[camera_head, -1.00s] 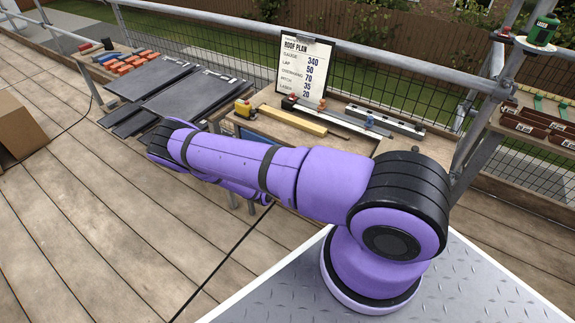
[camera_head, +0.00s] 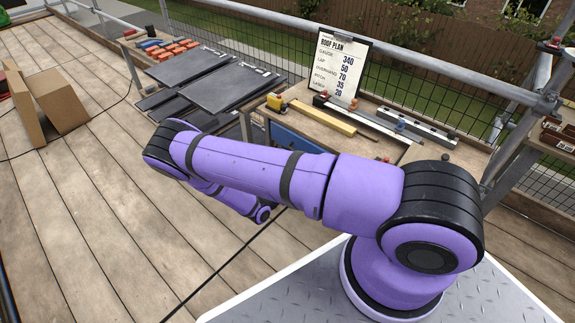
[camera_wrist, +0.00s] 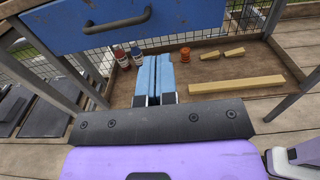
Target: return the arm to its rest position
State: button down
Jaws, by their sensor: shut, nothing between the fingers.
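My purple arm (camera_head: 250,165) is folded across the front of the head view, with its elbow at the left and its forearm doubled back beneath it. My gripper is hidden in that view. In the wrist view my gripper (camera_wrist: 155,72) shows as two blue fingers side by side, shut with nothing between them. A wooden lower shelf (camera_wrist: 205,72) lies beyond the fingers. A blue drawer front (camera_wrist: 185,20) with a dark handle spans the top of that view, above the fingertips.
The workbench (camera_head: 375,150) holds a roof plan board (camera_head: 340,65), a yellow tape and timber. Dark slates (camera_head: 230,88) lie on a table further left. A cardboard box (camera_head: 45,110) stands on the deck. Bottles (camera_wrist: 128,54) and a timber batten (camera_wrist: 238,84) sit on the lower shelf. Open decking lies left of my arm.

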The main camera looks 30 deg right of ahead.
jog(key=s+a+r+m+g+y, duration=0.15)
jog(key=r+m+g+y, duration=0.5)
jog(key=r, duration=1.25)
jog(key=s+a+r+m+g+y, duration=0.1)
jog(key=a+r+m+g+y, duration=0.15)
jog(key=r+m, duration=1.15)
jog(key=s+a+r+t+y, duration=0.2)
jog(key=s+r+t+y, duration=0.2)
jog(key=s+r, duration=0.8)
jog(key=s+a+r+m+t+y, duration=0.1)
jog(key=s+r+t+y, duration=0.3)
jog(key=s+r, duration=0.8)
notch_tip(320, 180, up, 4)
jog(key=shift+s+a+f+t, duration=0.15)
jog(key=shift+s+a+t, duration=0.1)
jog(key=shift+a+t, duration=0.15)
jog(key=shift+w+d, duration=0.1)
